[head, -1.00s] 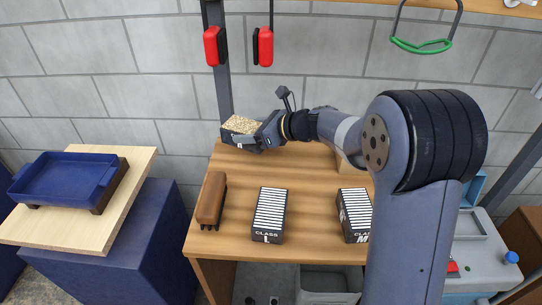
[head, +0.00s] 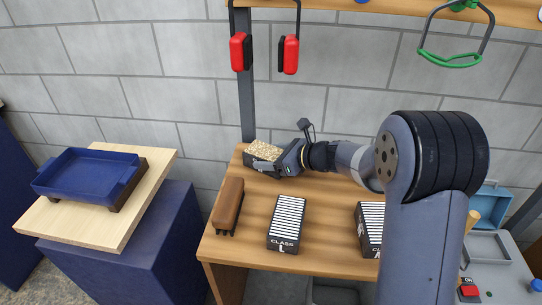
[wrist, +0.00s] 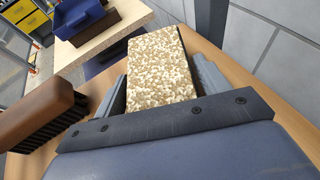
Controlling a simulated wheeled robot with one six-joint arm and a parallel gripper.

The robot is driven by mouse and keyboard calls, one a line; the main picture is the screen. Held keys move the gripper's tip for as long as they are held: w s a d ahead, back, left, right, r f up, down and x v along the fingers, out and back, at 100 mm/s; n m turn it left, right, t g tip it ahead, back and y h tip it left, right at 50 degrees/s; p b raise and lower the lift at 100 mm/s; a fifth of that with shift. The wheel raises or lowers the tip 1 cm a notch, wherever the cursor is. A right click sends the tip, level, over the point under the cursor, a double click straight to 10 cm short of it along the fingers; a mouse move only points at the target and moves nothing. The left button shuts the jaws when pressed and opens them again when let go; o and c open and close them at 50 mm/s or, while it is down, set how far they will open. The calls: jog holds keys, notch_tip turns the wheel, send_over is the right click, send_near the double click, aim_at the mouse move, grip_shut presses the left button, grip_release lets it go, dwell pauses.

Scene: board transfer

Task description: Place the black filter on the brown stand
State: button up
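My gripper (head: 283,164) is shut on a black-sided block with a beige speckled top (head: 264,151), which I take for the black filter. The filter also shows between the two fingers in the wrist view (wrist: 160,68). It is at the back left corner of the wooden table; I cannot tell whether it touches the tabletop. A dark brown stand (head: 133,185) is on a pale board at the left. A blue tray (head: 80,176) sits on it and covers most of its top.
A brown brush (head: 228,206) lies along the table's left edge. Pleated black boxes marked CLASS L (head: 286,224) and CLASS M (head: 370,229) stand on the table (head: 325,235). The pale board (head: 60,225) lies on a blue block, with a gap before the table.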

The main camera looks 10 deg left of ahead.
jog(key=shift+o, duration=1.2)
jog(key=shift+r, duration=0.1)
jog(key=shift+d+r, duration=0.2)
jog(key=v, duration=1.1)
jog(key=shift+s+d, duration=0.2)
jog(key=shift+d, duration=0.05)
